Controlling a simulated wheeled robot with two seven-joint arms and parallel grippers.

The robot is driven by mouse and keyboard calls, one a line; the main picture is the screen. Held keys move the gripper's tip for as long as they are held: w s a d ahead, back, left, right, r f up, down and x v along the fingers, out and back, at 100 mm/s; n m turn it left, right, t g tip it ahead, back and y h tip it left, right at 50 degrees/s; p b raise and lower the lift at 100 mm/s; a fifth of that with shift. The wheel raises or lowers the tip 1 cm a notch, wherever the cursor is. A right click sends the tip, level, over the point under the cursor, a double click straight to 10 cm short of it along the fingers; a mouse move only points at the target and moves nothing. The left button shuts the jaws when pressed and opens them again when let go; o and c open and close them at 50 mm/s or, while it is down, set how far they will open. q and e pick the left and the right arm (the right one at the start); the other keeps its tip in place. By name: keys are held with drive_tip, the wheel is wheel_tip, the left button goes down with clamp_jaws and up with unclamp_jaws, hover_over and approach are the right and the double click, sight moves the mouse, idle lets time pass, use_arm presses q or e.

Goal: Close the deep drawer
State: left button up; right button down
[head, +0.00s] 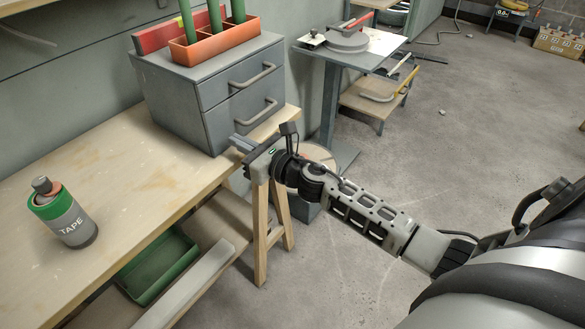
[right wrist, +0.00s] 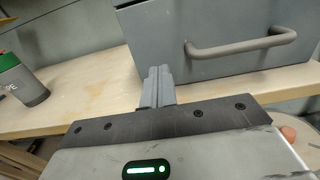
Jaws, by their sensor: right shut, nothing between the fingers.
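A grey cabinet (head: 165,92) with two drawers stands at the back of the wooden bench. The upper drawer (head: 222,88) looks flush. The lower, deeper-looking drawer (head: 228,122) has a bar handle (head: 257,112); I cannot tell whether it stands slightly out. Its front (right wrist: 165,38) and handle (right wrist: 240,48) also show in the right wrist view. My right gripper (head: 238,143) is shut and empty, low in front of the lower drawer's left part. Its fingers (right wrist: 158,85) point at the drawer's lower left edge; contact is unclear. My left gripper is not in view.
A tape-labelled bottle (head: 67,217) stands on the bench (head: 140,200). An orange holder (head: 215,45) with green rods sits on the cabinet. A green tray (head: 158,265) lies below the bench. A side table (head: 385,48) stands behind. The bench between bottle and cabinet is clear.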

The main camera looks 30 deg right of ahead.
drive_tip(key=b+v, duration=0.1)
drive_tip(key=v, duration=1)
drive_tip(key=shift+s+b, duration=0.25)
drive_tip(key=shift+b, duration=0.1)
drive_tip(key=s+a+f+n+g+h, duration=0.1)
drive_tip(key=s+a+f+n+g, duration=0.1)
drive_tip(key=n, duration=0.9)
drive_tip(key=s+a+f+n+g+h+p, duration=0.1)
drive_tip(key=s+a+f+n+g, duration=0.1)
drive_tip(key=s+a+f+n, duration=0.3)
drive_tip(key=s+a+f+n+g+h, duration=0.1)
drive_tip(key=s+a+f+n, duration=0.3)
drive_tip(key=s+n, duration=0.5)
drive_tip(key=f+n, duration=0.1)
drive_tip(key=n, duration=0.8)
drive_tip(key=shift+g, duration=0.4)
